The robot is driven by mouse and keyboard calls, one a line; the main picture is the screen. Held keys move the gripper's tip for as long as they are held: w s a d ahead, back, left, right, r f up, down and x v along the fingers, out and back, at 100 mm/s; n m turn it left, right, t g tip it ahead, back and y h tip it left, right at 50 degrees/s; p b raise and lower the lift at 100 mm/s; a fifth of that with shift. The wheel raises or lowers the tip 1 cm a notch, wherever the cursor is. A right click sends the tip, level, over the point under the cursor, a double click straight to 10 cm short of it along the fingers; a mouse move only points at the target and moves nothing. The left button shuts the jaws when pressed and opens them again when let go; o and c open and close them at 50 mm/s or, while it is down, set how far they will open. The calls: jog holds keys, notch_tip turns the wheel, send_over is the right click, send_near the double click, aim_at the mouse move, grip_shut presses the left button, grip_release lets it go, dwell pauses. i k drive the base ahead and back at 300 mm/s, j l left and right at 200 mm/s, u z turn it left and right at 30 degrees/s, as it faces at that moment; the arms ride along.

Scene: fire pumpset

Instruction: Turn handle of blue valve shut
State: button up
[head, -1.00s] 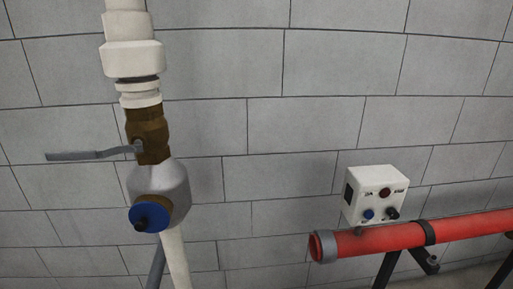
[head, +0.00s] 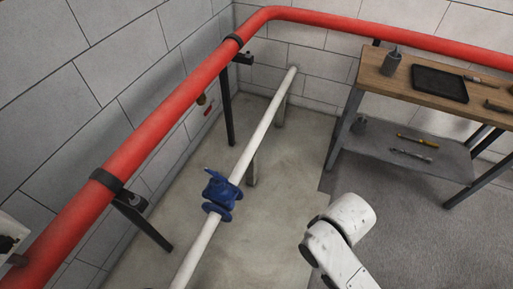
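The blue valve (head: 219,198) sits on a white pipe (head: 255,142) low above the floor, left of the middle in the head view. It has blue flanges and a small blue handle (head: 212,174) on its upper left side. The handle's exact angle to the pipe is hard to tell at this size. A white link of my arm shows at the lower right, apart from the valve. My gripper is not in view.
A red pipe (head: 158,128) on black brackets runs along the left wall and across the back. A workbench (head: 425,68) with tools stands at the right, with a lower shelf (head: 405,150). Floor (head: 300,190) is clear between valve and bench.

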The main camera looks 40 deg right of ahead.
aim_at(216, 175)
jog(key=i+j+z, duration=0.1)
jog(key=i+j, duration=1.2)
jog(key=i, duration=0.15)
